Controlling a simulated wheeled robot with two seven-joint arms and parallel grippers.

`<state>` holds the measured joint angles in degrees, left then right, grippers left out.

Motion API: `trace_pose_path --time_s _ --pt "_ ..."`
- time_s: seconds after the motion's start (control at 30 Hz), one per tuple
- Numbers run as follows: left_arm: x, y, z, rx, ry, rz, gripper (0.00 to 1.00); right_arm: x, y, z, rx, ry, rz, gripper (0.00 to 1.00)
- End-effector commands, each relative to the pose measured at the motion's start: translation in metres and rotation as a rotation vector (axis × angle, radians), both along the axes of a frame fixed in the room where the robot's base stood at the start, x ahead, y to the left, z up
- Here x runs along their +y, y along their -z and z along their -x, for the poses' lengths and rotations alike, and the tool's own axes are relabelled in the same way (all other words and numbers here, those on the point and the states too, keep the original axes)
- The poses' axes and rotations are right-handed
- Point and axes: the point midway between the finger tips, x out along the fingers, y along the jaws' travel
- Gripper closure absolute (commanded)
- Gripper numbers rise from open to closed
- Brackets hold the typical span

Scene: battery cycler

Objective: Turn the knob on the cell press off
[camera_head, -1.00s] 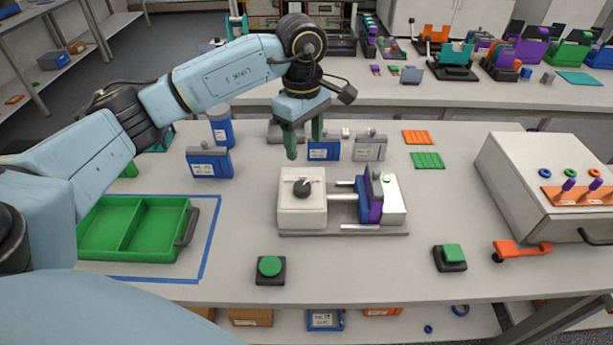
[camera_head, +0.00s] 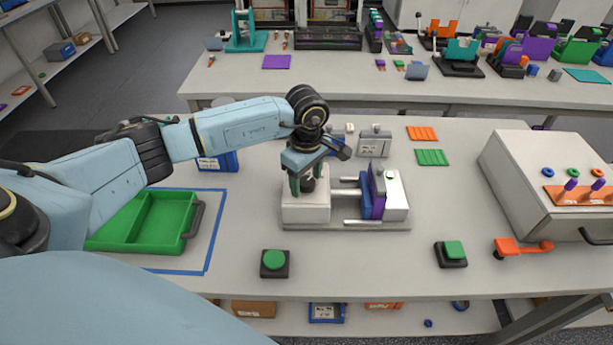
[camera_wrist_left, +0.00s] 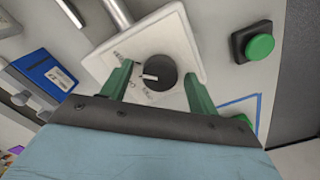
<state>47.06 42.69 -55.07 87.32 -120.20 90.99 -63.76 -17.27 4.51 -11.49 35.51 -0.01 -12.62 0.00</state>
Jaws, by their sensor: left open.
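The cell press stands on the bench, with a white block (camera_head: 306,211) at its left end and blue and purple plates on rods (camera_head: 371,194) at its right. The black round knob (camera_wrist_left: 158,73) with a white pointer mark sits on top of the white block; printed labels lie beside it, too small to read. My left gripper (camera_head: 308,187) is open above the block, its green fingers on either side of the knob in the left wrist view (camera_wrist_left: 155,84). I cannot tell whether the fingers touch the knob. The right gripper is not in view.
A green push button (camera_head: 274,260) on a black base stands in front of the press, another (camera_head: 453,251) to its right. A green tray (camera_head: 140,243) lies at left. A large grey box (camera_head: 535,190) stands at right.

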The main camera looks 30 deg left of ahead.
Motion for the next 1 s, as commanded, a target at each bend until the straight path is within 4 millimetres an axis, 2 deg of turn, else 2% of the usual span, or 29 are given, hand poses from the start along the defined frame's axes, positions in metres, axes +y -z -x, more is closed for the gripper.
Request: trace_pose_path --time_s 0.2,0.23,0.57,0.77,1.0 --pt "-0.0001 0.0006 0.0001 0.0 0.0 0.0 0.4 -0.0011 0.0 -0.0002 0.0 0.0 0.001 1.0" --pt "-0.0001 0.0005 0.0001 0.0 0.0 0.0 0.43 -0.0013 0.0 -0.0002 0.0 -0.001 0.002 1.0" --pt "-0.0001 0.0001 0.0 0.0 0.0 0.001 0.85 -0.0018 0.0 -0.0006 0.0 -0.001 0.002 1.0" --pt "0.0 0.0 -0.0001 0.0 -0.015 0.001 0.85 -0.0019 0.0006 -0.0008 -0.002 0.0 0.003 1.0" --pt "0.0003 0.0002 -0.0001 0.0 -0.117 0.001 0.85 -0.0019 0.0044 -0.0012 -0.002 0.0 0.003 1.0"
